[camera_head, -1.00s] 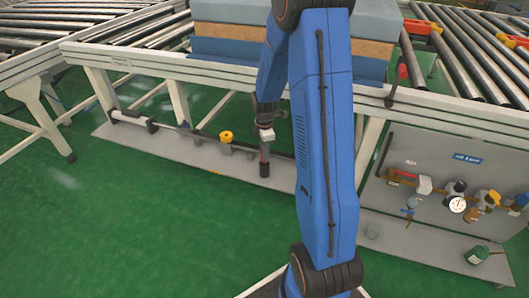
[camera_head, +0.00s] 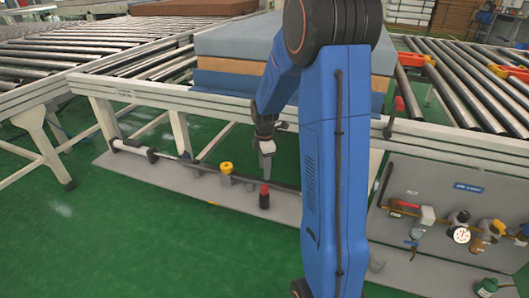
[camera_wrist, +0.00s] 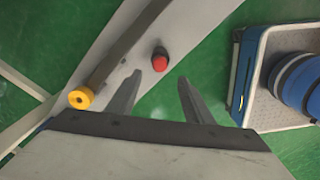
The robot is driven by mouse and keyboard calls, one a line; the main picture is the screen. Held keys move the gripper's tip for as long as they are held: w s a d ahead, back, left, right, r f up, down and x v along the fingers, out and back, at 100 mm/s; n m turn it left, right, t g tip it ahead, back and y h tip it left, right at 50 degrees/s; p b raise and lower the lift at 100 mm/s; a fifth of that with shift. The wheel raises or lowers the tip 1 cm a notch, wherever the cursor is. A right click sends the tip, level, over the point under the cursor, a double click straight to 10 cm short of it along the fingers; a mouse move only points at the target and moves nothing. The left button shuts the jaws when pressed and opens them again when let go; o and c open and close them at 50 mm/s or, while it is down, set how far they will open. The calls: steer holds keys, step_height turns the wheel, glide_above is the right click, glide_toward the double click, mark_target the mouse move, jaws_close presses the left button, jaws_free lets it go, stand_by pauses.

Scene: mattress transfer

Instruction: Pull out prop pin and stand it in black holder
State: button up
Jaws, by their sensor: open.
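The prop pin shows as a red head (camera_head: 265,187) on top of the black holder (camera_head: 264,202), which stands on the grey floor plate. The pin looks upright; its shaft is hidden inside the holder. In the wrist view the red head (camera_wrist: 160,59) lies just beyond and between the fingertips, apart from them. My gripper (camera_head: 267,163) is above and behind the holder in the head view. In the wrist view my gripper (camera_wrist: 159,80) has its two fingers spread with nothing between them.
The conveyor frame (camera_head: 150,92) and stacked mattresses (camera_head: 225,65) are above and behind. A panel with valves and a gauge (camera_head: 461,235) stands at right. Green floor in front is clear.

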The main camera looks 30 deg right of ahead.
step_height(320, 180, up, 8)
steer(key=shift+r, duration=0.2)
stand_by(0.6)
steer(key=s+a+r+m+t, duration=0.1)
steer(key=s+a+r+m, duration=0.2)
steer(key=s+a+r, duration=0.3)
steer(key=s+a+r+m+t, duration=0.1)
steer(key=s+a+r+m, duration=0.3)
steer(key=s, duration=0.4)
steer(key=s+a+m+t, duration=0.1)
steer(key=s+a+m, duration=0.2)
steer(key=s, duration=0.5)
steer(key=s+a+m+t, duration=0.1)
steer(key=s+m, duration=0.3)
steer(key=s, duration=0.4)
steer(key=shift+a+r+m+t, duration=0.35)
steer(key=shift+a+m+t, duration=0.05)
steer(key=shift+a, duration=0.5)
steer(key=shift+s, duration=0.1)
